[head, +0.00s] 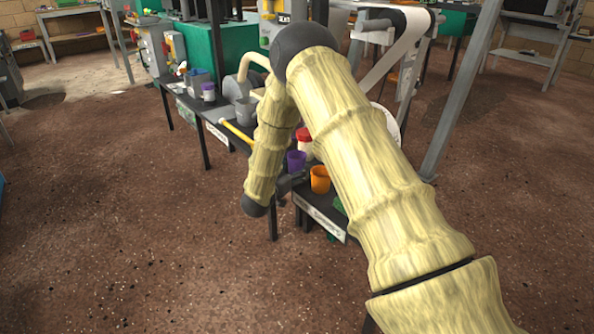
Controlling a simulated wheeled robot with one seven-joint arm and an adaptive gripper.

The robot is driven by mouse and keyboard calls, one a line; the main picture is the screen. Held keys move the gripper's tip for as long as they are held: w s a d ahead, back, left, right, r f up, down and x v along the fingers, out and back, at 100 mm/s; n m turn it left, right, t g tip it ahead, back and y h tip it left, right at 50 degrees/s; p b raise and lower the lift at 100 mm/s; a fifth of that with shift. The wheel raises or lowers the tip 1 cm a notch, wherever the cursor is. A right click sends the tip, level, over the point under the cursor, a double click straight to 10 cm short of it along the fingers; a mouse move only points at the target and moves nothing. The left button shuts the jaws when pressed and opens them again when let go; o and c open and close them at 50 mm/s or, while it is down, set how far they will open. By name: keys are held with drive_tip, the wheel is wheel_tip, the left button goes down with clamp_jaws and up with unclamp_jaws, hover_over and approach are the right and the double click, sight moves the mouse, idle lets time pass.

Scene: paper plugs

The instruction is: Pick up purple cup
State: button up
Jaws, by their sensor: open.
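The purple cup (296,160) stands near the front edge of a dark low table, just left of an orange cup (320,180). My arm comes in from the lower right, bends at a dark joint above the table and reaches down in front of it. My gripper (287,184) is a small dark shape beyond the arm's lower end, just below the purple cup in the picture. It is open, with nothing seen in it. It is partly hidden and dark against the table, so I cannot tell whether it touches the cup.
A white container with a red lid (304,141) stands behind the purple cup. A grey post (458,95) stands at right. The brown floor in front is clear.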

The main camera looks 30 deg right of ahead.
drive_tip(key=shift+w+d, duration=0.1)
drive_tip(key=shift+c, duration=0.4)
drive_tip(key=c, duration=1)
drive_tip(key=shift+r, duration=0.1)
drive_tip(key=shift+c, duration=0.2)
